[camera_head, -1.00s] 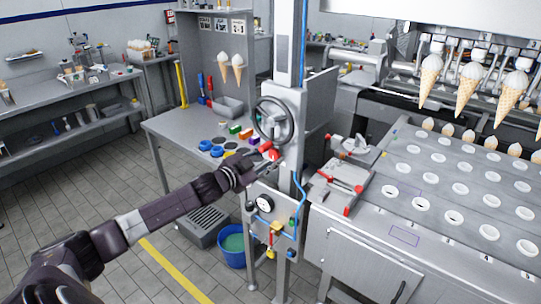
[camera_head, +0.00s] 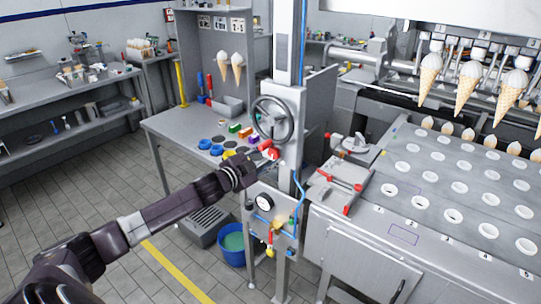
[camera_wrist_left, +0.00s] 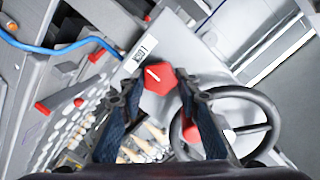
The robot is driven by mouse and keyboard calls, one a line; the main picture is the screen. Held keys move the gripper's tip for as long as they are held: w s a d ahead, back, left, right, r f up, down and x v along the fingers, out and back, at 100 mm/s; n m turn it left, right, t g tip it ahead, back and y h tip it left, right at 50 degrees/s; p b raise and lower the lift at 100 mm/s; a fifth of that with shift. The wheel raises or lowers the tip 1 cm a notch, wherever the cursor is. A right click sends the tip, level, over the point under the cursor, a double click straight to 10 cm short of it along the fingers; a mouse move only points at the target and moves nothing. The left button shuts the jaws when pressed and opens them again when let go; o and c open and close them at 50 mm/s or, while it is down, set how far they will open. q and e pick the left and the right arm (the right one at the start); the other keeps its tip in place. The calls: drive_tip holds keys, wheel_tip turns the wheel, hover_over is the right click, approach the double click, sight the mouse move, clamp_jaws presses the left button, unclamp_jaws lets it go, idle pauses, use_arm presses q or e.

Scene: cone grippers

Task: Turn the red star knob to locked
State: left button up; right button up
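The red star knob (camera_wrist_left: 160,78) shows in the left wrist view with a short white mark on its face. It sits on a grey plate beside a small white label (camera_wrist_left: 140,51), whose text is too blurred to read. My left gripper (camera_wrist_left: 160,88) has one fingertip on each side of the knob, very close to it. I cannot tell whether the fingers press on it. In the head view my left gripper (camera_head: 256,162) is at the post below the handwheel, with red (camera_head: 270,151) showing just beyond it. My right gripper is not in view.
A grey handwheel (camera_head: 273,119) is just above my gripper and also shows in the left wrist view (camera_wrist_left: 232,124). A blue hose (camera_head: 300,205) and a gauge (camera_head: 264,203) are below. A red-handled clamp (camera_head: 338,180) stands to the right. A blue bucket (camera_head: 231,258) is on the floor.

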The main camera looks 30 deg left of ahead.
use_arm(q)
drive_tip(key=o, duration=0.4)
drive_tip(key=shift+c, duration=0.2)
drive_tip(key=shift+s, duration=0.75)
drive_tip(key=s+r, duration=0.1)
drive_tip(key=s, duration=0.9)
drive_tip(key=shift+s+a+r, duration=0.2)
drive_tip(key=shift+a, duration=0.2)
